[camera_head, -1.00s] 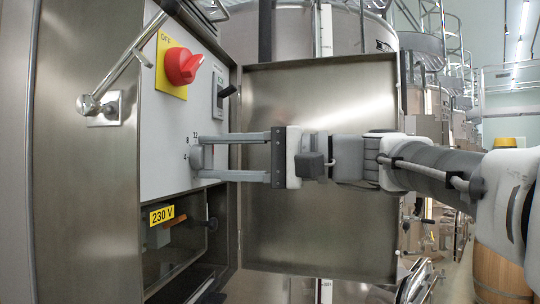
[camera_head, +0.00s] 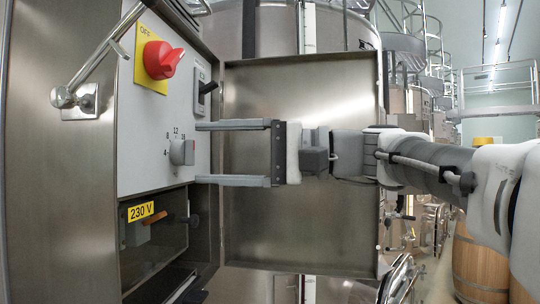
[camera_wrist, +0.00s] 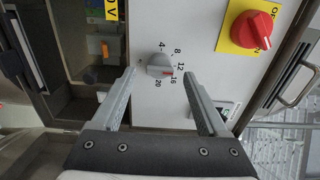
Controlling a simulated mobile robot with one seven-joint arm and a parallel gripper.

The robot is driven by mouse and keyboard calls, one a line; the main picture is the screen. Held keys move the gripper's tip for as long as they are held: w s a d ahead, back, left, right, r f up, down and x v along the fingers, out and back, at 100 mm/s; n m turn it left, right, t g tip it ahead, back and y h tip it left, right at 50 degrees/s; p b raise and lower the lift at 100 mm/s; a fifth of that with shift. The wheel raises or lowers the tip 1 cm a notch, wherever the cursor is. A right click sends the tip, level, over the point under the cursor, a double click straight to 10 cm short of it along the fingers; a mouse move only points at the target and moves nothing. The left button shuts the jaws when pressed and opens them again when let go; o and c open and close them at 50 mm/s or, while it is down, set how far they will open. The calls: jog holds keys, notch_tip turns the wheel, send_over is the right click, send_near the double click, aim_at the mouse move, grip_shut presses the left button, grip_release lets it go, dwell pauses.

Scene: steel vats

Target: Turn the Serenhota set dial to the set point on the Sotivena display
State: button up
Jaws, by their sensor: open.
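The grey set dial (camera_head: 182,152) sits on the pale panel, with numbers from 4 to 20 around it in the wrist view. My gripper (camera_head: 197,153) is open and empty. Its fingertips stand just right of the dial in the head view, apart from it; in the wrist view the dial shows between and beyond the fingertips (camera_wrist: 159,73). A small display (camera_wrist: 228,111) shows partly behind one finger; its reading is too small to tell, and I cannot tell its name.
A red OFF switch (camera_head: 160,60) on a yellow plate is above the dial. A metal handle (camera_head: 98,63) juts out at the left. An open steel door (camera_head: 300,220) stands behind my gripper. A 230 V compartment (camera_head: 141,212) lies below.

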jog(key=s+d+b, duration=0.1)
jog(key=s+d, duration=0.1)
jog(key=d, duration=1.3)
jog(key=shift+s+a, duration=0.1)
jog(key=s+f+m+t+h, duration=0.1)
jog(key=s+f+h, duration=0.25)
jog(key=f, duration=0.65)
jog(key=s+f+h, duration=0.2)
jog(key=f+h, duration=0.3)
jog(key=f, duration=0.5)
jog(key=s+f+m+t+h, duration=0.15)
jog(key=f+h, duration=0.25)
jog(key=f, duration=0.6)
jog(key=s+d+f+n+h, duration=0.4)
jog(key=d+f+h, duration=0.1)
jog(key=f, duration=0.4)
jog(key=shift+s+d, duration=0.2)
jog(key=shift+d, duration=0.45)
jog(key=c, duration=0.4)
jog(key=shift+a+n, duration=0.15)
jog(key=shift+n, duration=0.1)
